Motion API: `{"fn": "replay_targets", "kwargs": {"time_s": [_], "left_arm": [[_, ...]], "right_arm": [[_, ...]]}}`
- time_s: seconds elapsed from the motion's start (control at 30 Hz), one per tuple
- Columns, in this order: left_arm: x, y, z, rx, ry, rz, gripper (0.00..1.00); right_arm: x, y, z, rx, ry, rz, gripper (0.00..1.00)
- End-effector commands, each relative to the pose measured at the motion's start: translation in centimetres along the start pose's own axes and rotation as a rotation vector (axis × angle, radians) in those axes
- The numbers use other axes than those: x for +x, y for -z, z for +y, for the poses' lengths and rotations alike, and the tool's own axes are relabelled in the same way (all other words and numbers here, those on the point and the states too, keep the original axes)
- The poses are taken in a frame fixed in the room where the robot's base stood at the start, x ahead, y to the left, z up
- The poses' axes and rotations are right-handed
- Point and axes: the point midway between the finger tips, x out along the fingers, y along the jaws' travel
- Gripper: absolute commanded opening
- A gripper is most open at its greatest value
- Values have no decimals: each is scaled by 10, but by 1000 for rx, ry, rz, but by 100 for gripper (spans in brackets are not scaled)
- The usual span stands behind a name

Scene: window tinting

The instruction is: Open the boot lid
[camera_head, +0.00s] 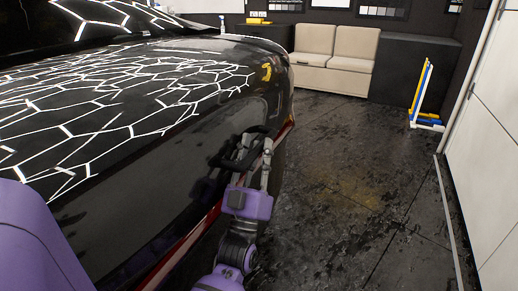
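The dark glossy car fills the left half of the head view. The broad rear panel, which looks like the boot lid (150,130), mirrors a honeycomb of white lights and appears down. A thin red strip runs along the car's rear edge. My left gripper (252,148) is at this edge, with its purple wrist below it. Its dark fingers look spread apart, with nothing seen between them. Whether they touch the car cannot be told. My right gripper is not in view.
A cream sofa (335,58) stands at the back beside a dark cabinet (410,68). A blue, white and yellow rack (424,100) stands to the right. White panels (495,130) line the right side. The dark floor (350,190) between car and panels is clear.

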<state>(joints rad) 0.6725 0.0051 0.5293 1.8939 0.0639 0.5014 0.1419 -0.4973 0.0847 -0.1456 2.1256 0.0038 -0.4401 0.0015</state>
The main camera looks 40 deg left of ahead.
Motion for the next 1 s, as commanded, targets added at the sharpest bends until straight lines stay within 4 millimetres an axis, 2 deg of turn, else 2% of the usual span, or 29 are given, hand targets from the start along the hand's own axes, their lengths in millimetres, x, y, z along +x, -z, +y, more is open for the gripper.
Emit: {"fn": "replay_targets", "kwargs": {"time_s": [0.3, 0.5, 0.83, 1.0], "left_arm": [[4, 0, 0, 0, 0, -1, 25], [4, 0, 0, 0, 0, -1, 0], [4, 0, 1, -2, 1, -1, 0], [18, 6, 6, -17, 11, 2, 0]], "right_arm": [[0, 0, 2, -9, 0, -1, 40], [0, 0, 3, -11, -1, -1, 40], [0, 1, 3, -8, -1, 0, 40], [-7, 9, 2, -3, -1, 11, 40]]}}
